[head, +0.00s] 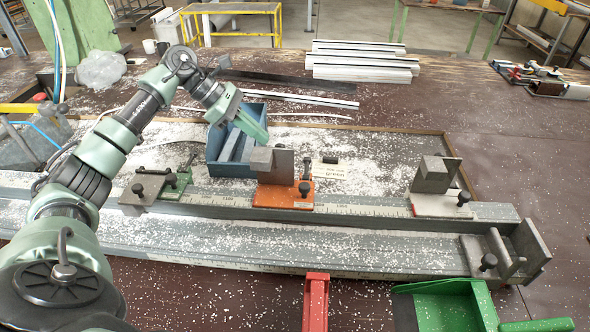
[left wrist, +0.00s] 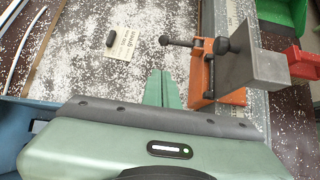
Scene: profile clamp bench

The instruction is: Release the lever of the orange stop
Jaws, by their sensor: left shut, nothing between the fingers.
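The orange stop (head: 270,196) sits on the scaled rail, right of the green stop and left of the white stop. It carries a grey block (head: 285,161). Its dark lever (left wrist: 181,42) ends in a round knob and sticks out from the orange base (left wrist: 233,97) on the side of the paper card. My left gripper (head: 264,139) is shut and empty, above and behind the orange stop, in front of the blue bin. In the left wrist view its closed fingers (left wrist: 163,76) point toward the lever, apart from it in the picture. My right gripper is not in view.
The blue bin (head: 214,150) stands close behind the orange stop. The green stop (head: 180,182) and white stop (head: 428,206) share the rail. A card (head: 328,174) with a dark piece lies behind. A red part (head: 316,300) and green tray (head: 440,310) are at the front.

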